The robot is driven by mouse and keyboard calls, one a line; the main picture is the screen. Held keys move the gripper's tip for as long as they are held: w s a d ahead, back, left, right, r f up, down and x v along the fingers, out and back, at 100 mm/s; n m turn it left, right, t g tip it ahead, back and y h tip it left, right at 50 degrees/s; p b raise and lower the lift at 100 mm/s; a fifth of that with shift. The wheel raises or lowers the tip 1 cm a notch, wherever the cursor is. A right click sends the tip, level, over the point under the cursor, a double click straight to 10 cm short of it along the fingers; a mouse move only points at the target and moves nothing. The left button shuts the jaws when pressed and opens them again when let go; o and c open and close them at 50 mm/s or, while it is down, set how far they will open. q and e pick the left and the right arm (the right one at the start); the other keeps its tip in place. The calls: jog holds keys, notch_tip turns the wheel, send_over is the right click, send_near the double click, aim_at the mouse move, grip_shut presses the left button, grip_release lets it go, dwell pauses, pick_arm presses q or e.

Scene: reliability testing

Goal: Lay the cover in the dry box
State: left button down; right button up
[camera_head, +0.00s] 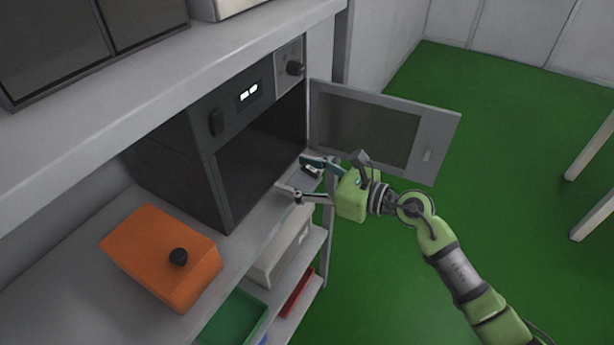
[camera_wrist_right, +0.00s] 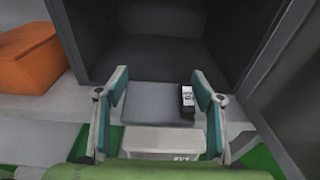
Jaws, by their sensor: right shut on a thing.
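The dry box (camera_head: 214,122) is a dark cabinet on the shelf with a small lit display. Its door (camera_head: 438,155) stands open to the right, and the inside (camera_wrist_right: 165,45) looks empty and dark in the right wrist view. My right gripper (camera_head: 303,176) is in front of the opening, its two teal-padded fingers (camera_wrist_right: 160,95) wide apart. Between them is a flat grey plate, seemingly the cover (camera_wrist_right: 150,103), with a black part (camera_wrist_right: 187,99) bearing a white label near one finger. The gripper is shut on this plate, which is outside the box. My left gripper is not in view.
An orange box-like thing (camera_head: 150,240) with a black knob stands on the shelf, left of the dry box. A white bin (camera_head: 283,248), a green tray (camera_head: 232,318) and a red tray (camera_head: 298,291) are below. The green floor at right is mostly clear.

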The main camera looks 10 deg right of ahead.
jog(key=x, duration=0.3)
jog(key=shift+d, duration=0.1)
jog(key=b+x, duration=0.1)
jog(key=x, duration=0.4)
jog(key=shift+f, duration=0.1)
jog(key=shift+b+x, duration=1.15)
jog(key=shift+x, duration=2.2)
jog(key=shift+f, duration=0.1)
jog(key=o, duration=1.2)
